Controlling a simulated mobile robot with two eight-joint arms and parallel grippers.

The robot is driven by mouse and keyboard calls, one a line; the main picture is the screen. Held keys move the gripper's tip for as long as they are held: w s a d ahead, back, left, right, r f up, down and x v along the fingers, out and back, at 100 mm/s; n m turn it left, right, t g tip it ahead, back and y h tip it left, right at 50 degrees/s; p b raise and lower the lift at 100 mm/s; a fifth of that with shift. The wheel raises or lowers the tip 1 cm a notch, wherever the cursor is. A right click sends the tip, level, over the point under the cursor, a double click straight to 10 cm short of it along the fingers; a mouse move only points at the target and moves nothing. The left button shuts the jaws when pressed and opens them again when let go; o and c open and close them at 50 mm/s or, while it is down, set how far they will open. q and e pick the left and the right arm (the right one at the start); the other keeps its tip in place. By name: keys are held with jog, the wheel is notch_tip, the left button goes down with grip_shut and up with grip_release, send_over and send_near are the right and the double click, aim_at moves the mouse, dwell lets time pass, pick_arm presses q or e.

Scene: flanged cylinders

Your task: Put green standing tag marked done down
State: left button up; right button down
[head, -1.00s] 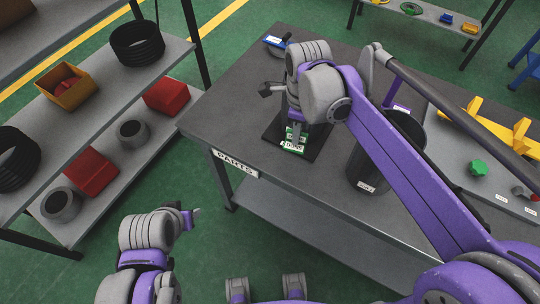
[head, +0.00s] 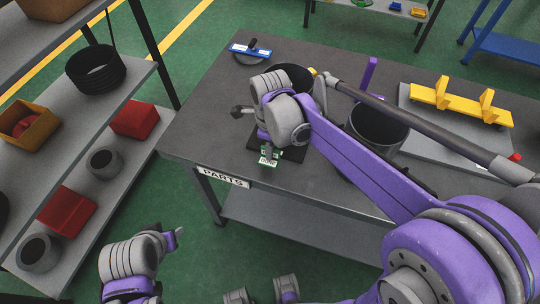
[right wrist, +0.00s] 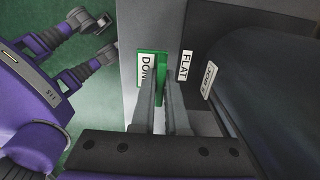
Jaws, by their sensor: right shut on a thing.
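The green tag (head: 268,159) has a white label and is at the front edge of the parts table, by the black mat (head: 291,154). My right gripper (head: 266,146) points down and is shut on the tag. In the right wrist view the tag (right wrist: 147,69) shows part of the word DONE, with its green upright part between the fingertips (right wrist: 161,92). I cannot tell whether its base touches the table. The mat's FLAT label (right wrist: 184,65) is just right of the tag. My left gripper (head: 177,237) is low at the left, away from the table; its fingers are too small to judge.
A dark round bin (head: 379,126) stands right of the mat, and another dark round container (head: 291,76) stands behind my right wrist. A blue-and-white item (head: 250,49) lies at the back left. A yellow bracket (head: 460,103) sits on a grey board at right. The left shelf holds bins and rings.

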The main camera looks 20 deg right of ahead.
jog(key=shift+f, duration=1.6)
jog(key=shift+f, duration=0.15)
jog(key=c, duration=0.9)
grip_release()
